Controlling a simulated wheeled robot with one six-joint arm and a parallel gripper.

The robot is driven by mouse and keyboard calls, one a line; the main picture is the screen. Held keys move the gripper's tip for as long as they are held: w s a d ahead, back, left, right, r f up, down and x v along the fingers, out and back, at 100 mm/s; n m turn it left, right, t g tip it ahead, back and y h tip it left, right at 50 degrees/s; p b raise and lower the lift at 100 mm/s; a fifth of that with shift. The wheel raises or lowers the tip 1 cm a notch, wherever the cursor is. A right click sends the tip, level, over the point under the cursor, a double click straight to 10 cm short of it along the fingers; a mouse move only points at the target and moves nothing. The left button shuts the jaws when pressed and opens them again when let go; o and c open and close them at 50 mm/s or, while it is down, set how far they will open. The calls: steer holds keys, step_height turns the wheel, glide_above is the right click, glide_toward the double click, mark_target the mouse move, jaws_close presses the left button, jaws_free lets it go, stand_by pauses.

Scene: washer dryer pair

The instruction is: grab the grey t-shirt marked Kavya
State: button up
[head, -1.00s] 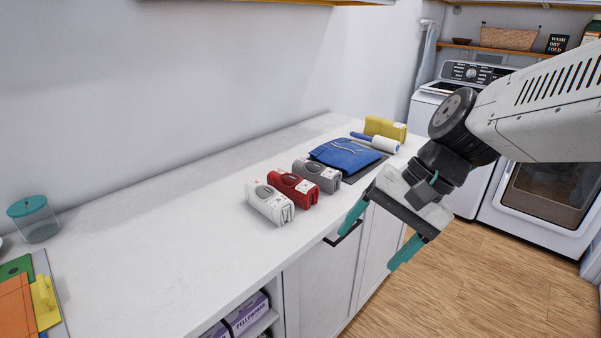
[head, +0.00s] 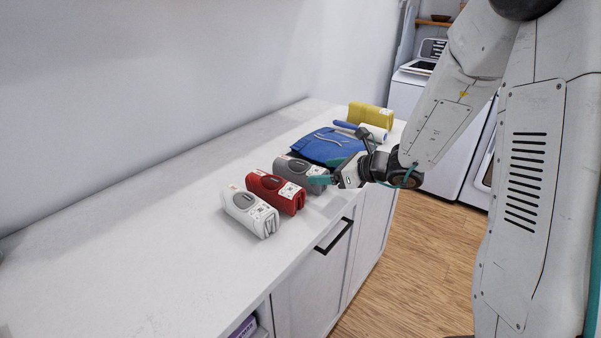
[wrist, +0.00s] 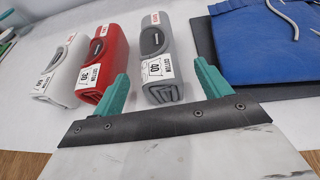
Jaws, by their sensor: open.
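The grey t-shirt (head: 299,173) is a folded, rolled bundle on the white counter, with a white label and a darker oval on top. It also shows in the wrist view (wrist: 162,42); its red name tag is too small to read. My gripper (head: 327,171) is at the counter's front side, close to the near end of the grey bundle. In the wrist view its two teal fingers (wrist: 161,72) are apart, with the bundle's near end lying between and just beyond them. I cannot tell whether they touch it.
A red bundle (head: 275,192) and a white bundle (head: 249,212) stand to the left of the grey one. A blue garment (head: 322,146) on a dark sheet lies to the right, with a lint roller (head: 371,133) and yellow bundle (head: 370,116) behind. The counter's left part is clear.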

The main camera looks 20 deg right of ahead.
mark_target(308, 172)
steer(key=x, duration=0.6)
steer(key=c, duration=1.2)
